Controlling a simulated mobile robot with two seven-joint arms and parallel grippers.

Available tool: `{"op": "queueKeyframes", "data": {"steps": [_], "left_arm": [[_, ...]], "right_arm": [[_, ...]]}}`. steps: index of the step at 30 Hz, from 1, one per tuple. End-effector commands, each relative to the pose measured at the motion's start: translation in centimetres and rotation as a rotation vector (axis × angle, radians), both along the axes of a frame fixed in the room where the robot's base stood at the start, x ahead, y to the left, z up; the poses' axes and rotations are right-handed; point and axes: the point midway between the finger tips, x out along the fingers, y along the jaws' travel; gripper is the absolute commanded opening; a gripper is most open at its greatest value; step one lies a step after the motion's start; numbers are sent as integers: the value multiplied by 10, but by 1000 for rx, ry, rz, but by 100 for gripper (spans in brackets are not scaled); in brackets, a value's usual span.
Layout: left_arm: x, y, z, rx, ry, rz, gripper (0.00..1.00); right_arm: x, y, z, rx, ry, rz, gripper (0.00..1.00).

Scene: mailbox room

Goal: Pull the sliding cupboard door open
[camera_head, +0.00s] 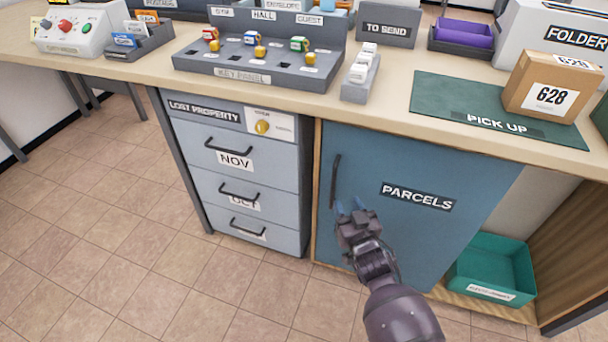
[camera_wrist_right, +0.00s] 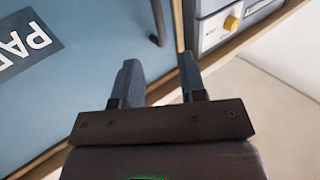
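The cupboard door (camera_head: 400,245) is a blue panel labelled PARCELS under the counter, and it covers the cupboard front left of a green bin. Its dark vertical bar handle (camera_head: 335,181) is near the door's left edge. My right gripper (camera_head: 347,207) is in front of the door, just below and right of the handle's lower end. In the right wrist view the gripper (camera_wrist_right: 158,75) has its two fingers apart with nothing between them. The handle's end (camera_wrist_right: 157,38) shows there just beyond the fingertips. My left gripper is not in view.
Grey drawers (camera_head: 240,175) labelled LOST PROPERTY stand left of the door. The green bin (camera_head: 492,270) sits at lower right. The counter (camera_head: 395,95) above carries a key panel (camera_head: 262,65), a green mat (camera_head: 430,100) and a cardboard box (camera_head: 555,88). The tiled floor in front is clear.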

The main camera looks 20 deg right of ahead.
Motion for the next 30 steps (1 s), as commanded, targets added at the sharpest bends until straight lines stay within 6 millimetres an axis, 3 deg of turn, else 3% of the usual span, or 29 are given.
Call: {"op": "queueKeyframes", "data": {"steps": [5,21,30], "left_arm": [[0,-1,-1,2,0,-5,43],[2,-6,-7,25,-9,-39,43],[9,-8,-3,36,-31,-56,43]], "right_arm": [[12,0,0,0,-3,1,38],[86,0,-3,-1,1,1,38],[106,0,0,1,-1,1,38]]}}
